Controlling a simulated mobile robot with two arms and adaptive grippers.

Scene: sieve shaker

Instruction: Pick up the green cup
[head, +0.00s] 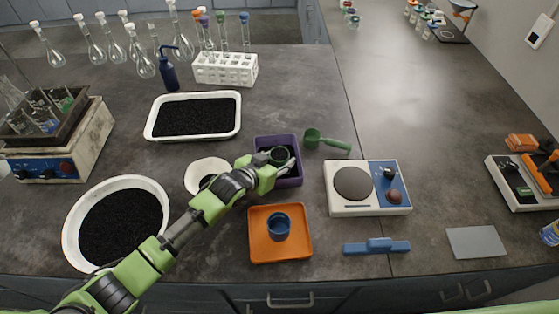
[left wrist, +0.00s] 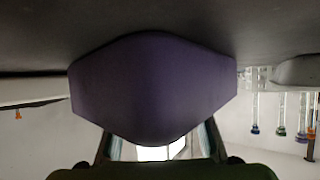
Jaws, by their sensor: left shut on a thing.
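In the left wrist view, which looks upside down, the purple box (left wrist: 152,85) fills the middle in front of the fingers (left wrist: 155,148). The cup cannot be made out there. My right gripper is not in view.
A green scoop (head: 325,141) lies right of the box. An orange tray (head: 256,252) with a blue cup (head: 278,227) is in front, and a white bowl (head: 196,179) is left. A scale (head: 375,210) stands right. Clear table lies beyond the scale.

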